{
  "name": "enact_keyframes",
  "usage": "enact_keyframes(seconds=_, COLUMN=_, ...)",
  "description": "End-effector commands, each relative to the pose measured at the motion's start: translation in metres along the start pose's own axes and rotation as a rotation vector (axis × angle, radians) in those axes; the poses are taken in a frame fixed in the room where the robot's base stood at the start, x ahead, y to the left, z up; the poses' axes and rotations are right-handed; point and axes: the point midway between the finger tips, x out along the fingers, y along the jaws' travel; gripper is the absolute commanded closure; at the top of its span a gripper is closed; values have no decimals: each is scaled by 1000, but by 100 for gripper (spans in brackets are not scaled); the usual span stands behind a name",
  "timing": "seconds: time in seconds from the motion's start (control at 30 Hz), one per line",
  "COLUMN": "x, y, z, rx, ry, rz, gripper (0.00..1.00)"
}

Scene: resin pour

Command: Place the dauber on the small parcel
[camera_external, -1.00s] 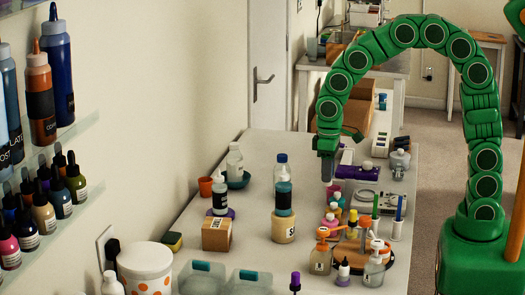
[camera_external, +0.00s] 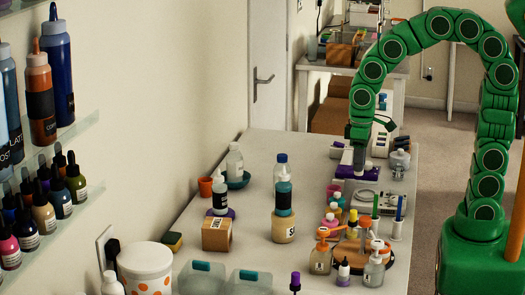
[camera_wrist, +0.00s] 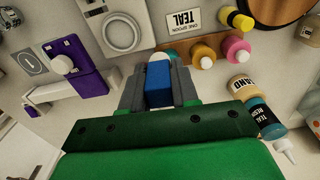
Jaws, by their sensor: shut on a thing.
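My gripper (camera_external: 359,158) is over the far right part of the table, above a purple device. A small brown box, seemingly the small parcel (camera_external: 216,236), sits on the left of the table, well apart from my gripper. Its top looks clear. It is not seen in the wrist view.
The purple device (camera_external: 345,173) lies under my gripper. A teal bottle on a sand jar (camera_external: 284,226) stands mid-table, between gripper and box. A white bottle (camera_external: 220,197) stands on a purple disc behind the box. Several small bottles crowd the right side.

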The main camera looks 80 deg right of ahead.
Motion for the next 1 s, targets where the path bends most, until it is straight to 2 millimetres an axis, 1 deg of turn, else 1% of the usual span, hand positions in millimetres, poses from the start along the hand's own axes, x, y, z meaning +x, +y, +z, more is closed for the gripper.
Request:
enact_keyframes(seconds=0.13, x=-2, y=-2, z=-5, rx=0, ry=-1, rz=0, gripper=100)
enact_keyframes(seconds=0.27, x=-6, y=-7, z=-22, rx=-1, ry=-5, rz=1, gripper=100)
enact_keyframes(seconds=0.5, x=-21, y=-24, z=-70, rx=-1, ry=0, rz=2, gripper=100)
enact_keyframes(seconds=0.77, x=-34, y=-46, z=-118, rx=-2, ry=0, rz=3, gripper=100)
enact_keyframes(seconds=1.0, x=-44, y=-70, z=-160, rx=-4, ry=1, rz=4, gripper=100)
